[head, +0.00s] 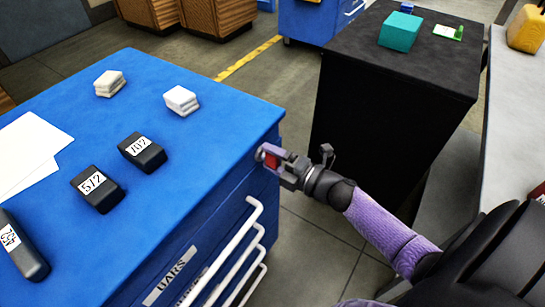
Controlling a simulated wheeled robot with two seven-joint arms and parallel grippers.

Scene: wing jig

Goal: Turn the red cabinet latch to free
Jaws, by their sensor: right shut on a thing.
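The red cabinet latch (273,160) sits at the upper right corner of the blue cabinet's (205,225) drawer side. My right gripper (272,158) reaches in from the right and is shut on the latch. Its fingers cover part of the latch, so I cannot tell the latch's exact angle. A round silver piece (260,152) shows at the cabinet face beside the latch. My left gripper is not in view.
White drawer handles (232,235) stick out below the latch. Black labelled boxes (143,152), white stacked blocks (181,99) and paper sheets (28,150) lie on the blue top. A black cabinet (385,120) with a teal box (400,31) stands behind my right arm.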

